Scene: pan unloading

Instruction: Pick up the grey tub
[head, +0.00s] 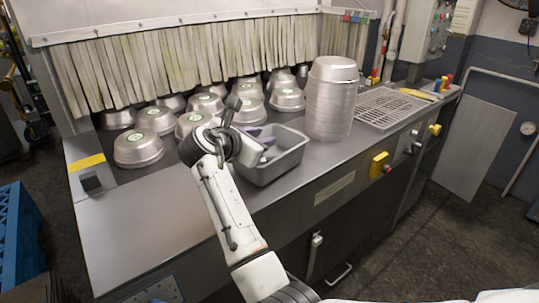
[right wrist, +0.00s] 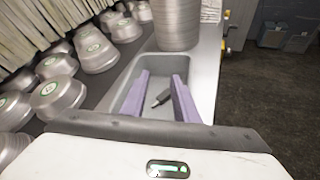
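The grey tub (head: 285,163) is an open rectangular bin on the steel counter, in front of the stacked pans. In the right wrist view the tub (right wrist: 172,66) lies straight ahead, its near end hidden by my gripper. My right gripper (head: 262,138) is at the tub's left side in the head view, its fingers over the opening. In the right wrist view the gripper's (right wrist: 159,97) two purple fingers are spread apart with nothing clamped between them. A small dark item (right wrist: 161,98) shows between them. I cannot tell whether the fingers touch the tub. My left gripper is not in view.
A tall stack of metal pans (head: 330,100) stands right behind the tub. Several upturned pans (head: 138,150) with green labels lie to the left, by a strip curtain (head: 180,58). A drain grate (head: 385,107) is at the right. The counter's front left (head: 130,225) is clear.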

